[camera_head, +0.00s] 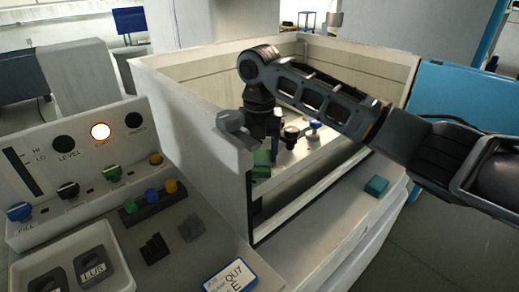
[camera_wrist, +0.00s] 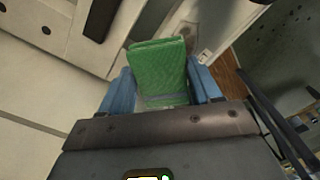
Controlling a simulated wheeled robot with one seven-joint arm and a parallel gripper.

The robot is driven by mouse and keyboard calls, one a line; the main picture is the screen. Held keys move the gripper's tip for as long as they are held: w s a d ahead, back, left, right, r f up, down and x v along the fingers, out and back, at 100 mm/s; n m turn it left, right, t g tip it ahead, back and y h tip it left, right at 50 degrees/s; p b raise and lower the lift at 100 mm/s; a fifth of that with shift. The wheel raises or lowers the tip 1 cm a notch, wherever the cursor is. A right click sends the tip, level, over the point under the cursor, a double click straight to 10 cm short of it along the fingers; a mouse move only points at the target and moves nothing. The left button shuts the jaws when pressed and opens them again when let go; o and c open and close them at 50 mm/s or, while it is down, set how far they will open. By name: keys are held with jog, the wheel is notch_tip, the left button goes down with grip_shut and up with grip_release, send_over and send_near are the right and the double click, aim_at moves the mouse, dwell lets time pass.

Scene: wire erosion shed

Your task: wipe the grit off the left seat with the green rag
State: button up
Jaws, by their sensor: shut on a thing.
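My gripper (camera_wrist: 162,92) is shut on the green rag (camera_wrist: 160,65), a folded block of green cloth between two blue fingers in the wrist view. In the head view the rag (camera_head: 262,158) shows as a small green patch low inside the white-walled tank, behind the near wall's edge. My arm reaches in over the tank from the right. The left seat cannot be told apart in either view, and no grit can be made out. I cannot tell whether the rag touches a surface.
The tank's near wall (camera_head: 205,135) stands close beside my gripper. Small fittings (camera_head: 313,128) stand inside the tank. A teal block (camera_head: 376,186) lies on the front ledge. A control panel (camera_head: 85,165) with knobs and a lit lamp stands at left, with a card (camera_head: 230,277) in front.

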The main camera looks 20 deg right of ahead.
jog(key=shift+f, duration=0.5)
jog(key=shift+d, duration=0.1)
